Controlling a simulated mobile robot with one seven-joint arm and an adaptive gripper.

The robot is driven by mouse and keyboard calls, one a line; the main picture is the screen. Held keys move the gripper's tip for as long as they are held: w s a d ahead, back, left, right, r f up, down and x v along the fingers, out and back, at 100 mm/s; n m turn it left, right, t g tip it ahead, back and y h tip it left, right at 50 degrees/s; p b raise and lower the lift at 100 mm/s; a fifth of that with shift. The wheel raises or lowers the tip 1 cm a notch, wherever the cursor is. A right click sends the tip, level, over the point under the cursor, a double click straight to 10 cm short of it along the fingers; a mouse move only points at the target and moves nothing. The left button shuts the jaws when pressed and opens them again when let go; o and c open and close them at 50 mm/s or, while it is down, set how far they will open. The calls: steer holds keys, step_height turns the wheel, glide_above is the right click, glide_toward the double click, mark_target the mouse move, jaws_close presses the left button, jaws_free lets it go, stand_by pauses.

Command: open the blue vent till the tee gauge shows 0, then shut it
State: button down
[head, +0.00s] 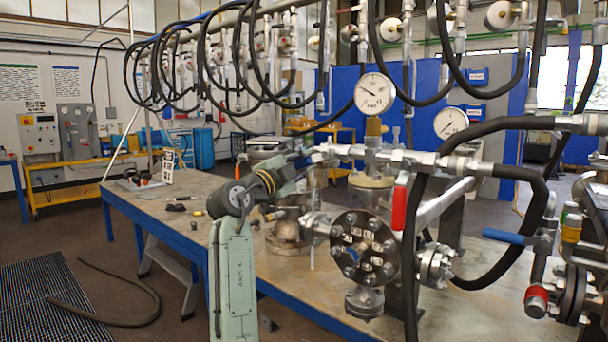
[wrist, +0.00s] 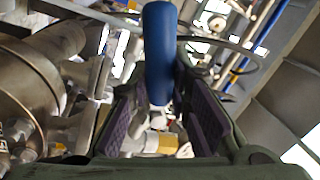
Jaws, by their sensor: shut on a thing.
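In the wrist view the blue vent handle (wrist: 159,50) stands upright between the purple-padded fingers of my gripper (wrist: 172,112). The gripper is shut on it. In the head view my gripper (head: 304,161) is at the left end of the pipework on top of the vessel, and the handle is mostly hidden there. A large round gauge (head: 374,93), which looks like the tee gauge, stands above the tee (head: 372,158). Its needle seems to point up and left; the exact value is too small to read.
A red lever (head: 399,207) hangs just right of the tee. A second gauge (head: 450,123) stands behind. Another blue lever (head: 504,236) is at the right. Black hoses (head: 430,190) loop close by.

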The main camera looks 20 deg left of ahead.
steer(key=shift+a+r+m+h, duration=0.1)
steer(key=shift+r+m+h, duration=0.4)
steer(key=shift+m, duration=0.85)
steer(key=shift+a+r+m+h, duration=0.15)
steer(key=shift+r+m, duration=0.5)
steer(key=shift+m, duration=0.7)
steer(key=shift+r, duration=0.1)
steer(key=c, duration=1.5)
jaws_free()
steer(key=shift+o, duration=0.2)
steer(key=v, duration=1.2)
